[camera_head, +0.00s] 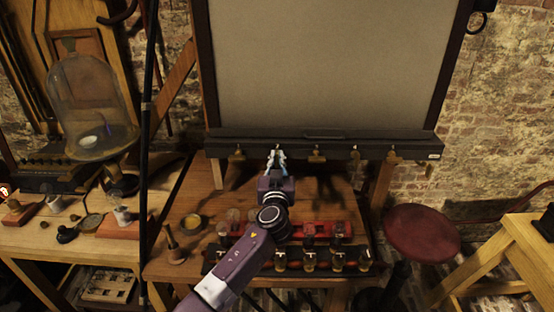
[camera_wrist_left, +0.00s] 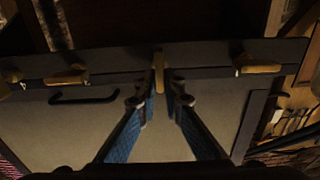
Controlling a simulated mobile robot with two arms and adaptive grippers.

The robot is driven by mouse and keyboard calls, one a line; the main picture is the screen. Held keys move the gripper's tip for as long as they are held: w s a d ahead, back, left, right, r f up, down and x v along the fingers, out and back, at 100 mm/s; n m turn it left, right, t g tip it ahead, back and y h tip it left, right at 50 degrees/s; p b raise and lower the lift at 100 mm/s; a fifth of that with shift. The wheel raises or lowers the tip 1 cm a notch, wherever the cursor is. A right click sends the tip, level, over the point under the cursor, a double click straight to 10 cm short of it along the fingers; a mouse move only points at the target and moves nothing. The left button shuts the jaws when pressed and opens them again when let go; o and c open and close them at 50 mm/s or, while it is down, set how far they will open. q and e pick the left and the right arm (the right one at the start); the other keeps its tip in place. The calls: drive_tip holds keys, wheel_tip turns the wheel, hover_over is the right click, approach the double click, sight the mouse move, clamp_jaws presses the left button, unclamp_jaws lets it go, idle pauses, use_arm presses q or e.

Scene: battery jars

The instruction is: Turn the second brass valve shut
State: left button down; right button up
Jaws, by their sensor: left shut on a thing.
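A row of brass valves runs along the dark rail under the big pale panel. My left gripper (camera_head: 276,155) reaches up to the rail at the second valve from the left. In the left wrist view its two blue fingers (camera_wrist_left: 158,98) are closed in around the second brass valve (camera_wrist_left: 158,72), whose narrow handle points along the fingers. The neighbouring valves, the first (camera_wrist_left: 258,66) and third (camera_wrist_left: 66,77), have their handles lying along the rail there. In the head view the second valve is mostly hidden by the fingertips. My right gripper is not in view.
A wooden table (camera_head: 205,205) lies below, with a red rack (camera_head: 310,229) and several small jars (camera_head: 337,262) under my arm. A glass bell jar (camera_head: 88,95) stands at left. A red stool (camera_head: 422,232) is at right.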

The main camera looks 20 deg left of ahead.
use_arm(q)
drive_tip(key=shift+f+m, duration=0.1)
drive_tip(key=shift+m, duration=0.2)
drive_tip(key=m, duration=0.5)
drive_tip(key=d+m+b, duration=0.1)
drive_tip(key=m, duration=0.5)
drive_tip(key=f+m, duration=0.1)
drive_tip(key=m, duration=0.5)
drive_tip(key=shift+w+d+f+b, duration=0.1)
drive_tip(key=shift+w+d+b, duration=0.05)
drive_tip(key=shift+b, duration=0.15)
drive_tip(key=c, duration=2.1)
unclamp_jaws()
